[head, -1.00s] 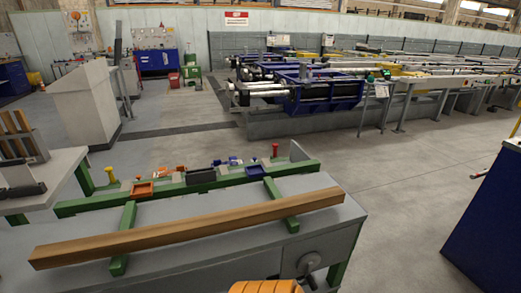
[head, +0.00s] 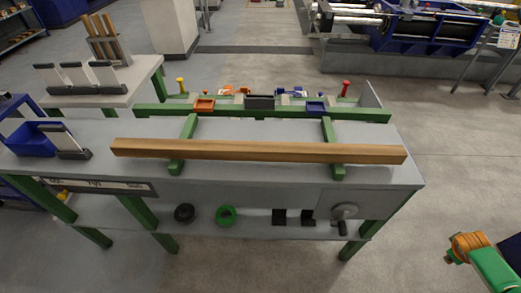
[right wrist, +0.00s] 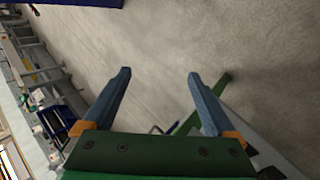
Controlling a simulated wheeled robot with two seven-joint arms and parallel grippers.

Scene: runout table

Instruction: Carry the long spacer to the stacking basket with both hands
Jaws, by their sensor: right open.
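The long spacer (head: 260,151) is a long brown wooden bar. In the head view it lies across two green crossbars on the grey runout table (head: 90,171), both ends overhanging them. No gripper touches it. My right gripper (right wrist: 160,78) shows in the right wrist view, its two blue fingers wide apart and empty over the floor. Part of my right arm shows at the lower right of the head view, clear of the table. My left gripper is not in view. A rack with upright wooden pieces (head: 105,43) stands at the back left; I cannot tell if it is the stacking basket.
A green rail (head: 225,111) with small orange and blue fixtures runs behind the spacer. A blue bin (head: 30,139) sits at the table's left end. A hand crank (head: 344,212) sticks out at the front right. The floor in front and to the right is open.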

